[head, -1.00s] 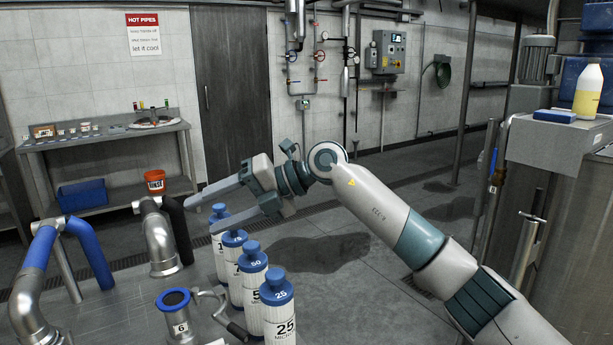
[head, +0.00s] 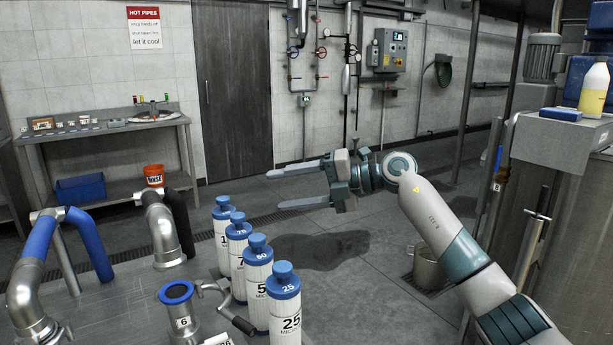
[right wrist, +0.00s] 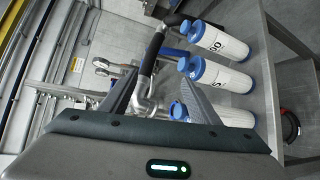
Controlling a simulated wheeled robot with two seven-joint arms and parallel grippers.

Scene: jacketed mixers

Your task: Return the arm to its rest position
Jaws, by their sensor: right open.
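My right arm comes in from the lower right in the head view. My right gripper (head: 300,187) is open and empty, with its two fingers apart and pointing left. It hangs in the air above and behind the row of blue-capped filter cartridges and touches nothing. In the right wrist view the open fingers (right wrist: 158,95) show against the bench, with blue-capped cartridges (right wrist: 222,74) past them. My left gripper is not in view.
Blue-capped cartridges (head: 285,312) stand in a row along the steel bench (head: 120,300). Curved pipes (head: 163,235) and a blue-rimmed port marked 6 (head: 180,312) are left of them. A steel vessel (head: 575,220) stands at right, with a yellow bottle (head: 594,90) on the ledge beside it.

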